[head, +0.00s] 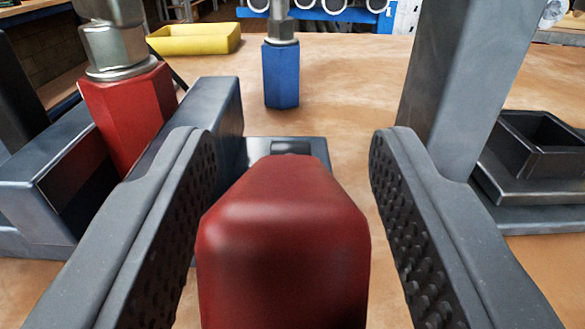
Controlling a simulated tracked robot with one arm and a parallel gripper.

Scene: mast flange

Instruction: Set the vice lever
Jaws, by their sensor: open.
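A red block-shaped piece with rounded edges (283,240), which looks like the vice lever's handle, stands close to the camera at the lower middle. My gripper (292,150) is open, with one dark studded finger on each side of this red piece. Gaps show between the piece and the fingers towards their tips, and I see no contact. The bottom of the red piece is cut off by the frame. A dark grey metal vice body (225,105) lies behind my left finger. A flat dark plate (310,150) shows just behind the red piece.
A red hexagonal part with a metal fitting (130,115) stands at the left by the grey metal. A blue hexagonal part (281,75) stands further back. A grey post (460,80) and an open square socket (540,140) are at right. A yellow bin (195,40) is behind.

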